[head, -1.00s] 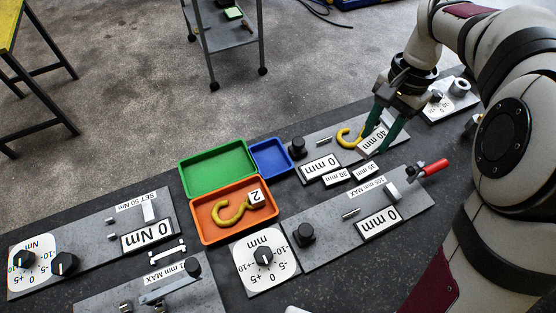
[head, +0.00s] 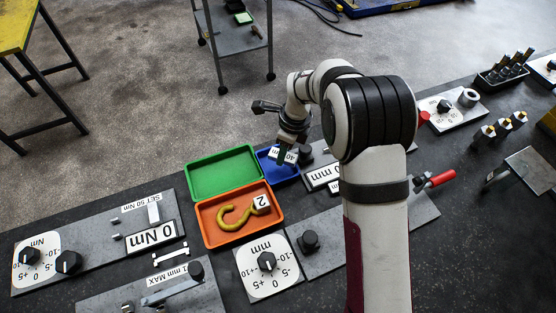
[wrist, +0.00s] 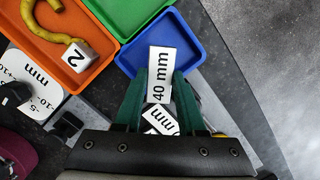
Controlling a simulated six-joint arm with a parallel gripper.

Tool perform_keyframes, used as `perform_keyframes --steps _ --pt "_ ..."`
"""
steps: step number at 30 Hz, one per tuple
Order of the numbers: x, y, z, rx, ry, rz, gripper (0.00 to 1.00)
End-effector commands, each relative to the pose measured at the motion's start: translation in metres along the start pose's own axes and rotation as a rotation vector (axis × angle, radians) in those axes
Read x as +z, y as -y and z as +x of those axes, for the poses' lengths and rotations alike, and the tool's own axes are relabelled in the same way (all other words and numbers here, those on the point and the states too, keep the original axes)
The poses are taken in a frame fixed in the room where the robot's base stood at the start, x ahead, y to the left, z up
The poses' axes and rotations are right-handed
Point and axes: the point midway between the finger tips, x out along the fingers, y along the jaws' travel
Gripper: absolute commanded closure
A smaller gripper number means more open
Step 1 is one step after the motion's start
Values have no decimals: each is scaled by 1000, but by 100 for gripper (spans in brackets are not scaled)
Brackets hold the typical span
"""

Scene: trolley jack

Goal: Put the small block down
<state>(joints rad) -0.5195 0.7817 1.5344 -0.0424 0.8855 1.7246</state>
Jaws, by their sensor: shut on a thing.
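My gripper (head: 284,154) is shut on the small block (head: 289,155), a white-faced piece marked "40 mm". In the wrist view, the block (wrist: 161,72) sticks out past the green fingertips (wrist: 156,90). It appears over the blue tray (wrist: 188,48), which is also in the head view (head: 284,174) and looks empty where it shows. I cannot tell whether the block touches the tray floor.

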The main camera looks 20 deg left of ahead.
Motion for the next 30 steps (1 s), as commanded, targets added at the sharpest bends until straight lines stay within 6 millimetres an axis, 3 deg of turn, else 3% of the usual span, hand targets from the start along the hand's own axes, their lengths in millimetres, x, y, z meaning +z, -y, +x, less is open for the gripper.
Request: perform_keyframes --steps 4,11,20,21,26,30 --pt "14 -1 14 0 0 -1 100" --pt "9 -1 51 1 -2 1 100" --pt "8 -1 54 -1 0 0 100" --pt "8 -1 55 -1 0 0 57" --pt "8 -1 54 -1 0 0 31" --pt "8 -1 54 -1 0 0 31"
